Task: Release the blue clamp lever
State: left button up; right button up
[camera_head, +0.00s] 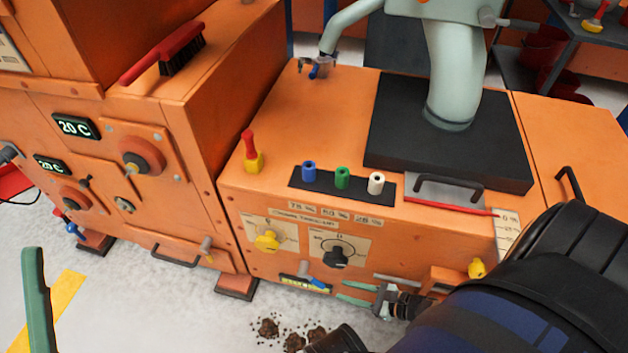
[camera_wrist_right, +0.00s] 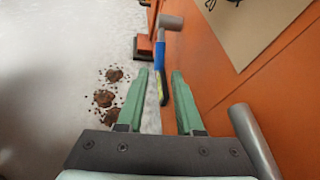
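The blue clamp lever (camera_head: 318,284) is on the low front of the orange machine, with a grey end piece at its upper left. It also shows in the right wrist view (camera_wrist_right: 160,56), where its lower part appears between my fingers. My right gripper (camera_head: 341,291) is open, its green fingers pointing at the lever from the right in the head view. In the right wrist view, the gripper (camera_wrist_right: 160,72) has a clear gap and holds nothing; contact with the lever cannot be told. Only one green finger of my left gripper (camera_head: 37,295) shows at the left edge.
A yellow knob (camera_head: 267,240) and a black knob (camera_head: 336,256) sit above the lever. A grey bar handle (camera_head: 397,280) is close to my right gripper. Brown clumps (camera_head: 268,327) lie on the floor below. The floor at left is mostly free.

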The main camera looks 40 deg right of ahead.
aim_at(320, 284)
jog(key=b+x, duration=0.3)
jog(key=x, duration=0.6)
jog(key=shift+w+f, duration=0.1)
jog(key=shift+f, duration=0.1)
jog(key=shift+w+a+f, duration=0.1)
jog(key=shift+w+a, duration=0.2)
jog(key=shift+w, duration=0.1)
grip_shut()
dwell(0.7)
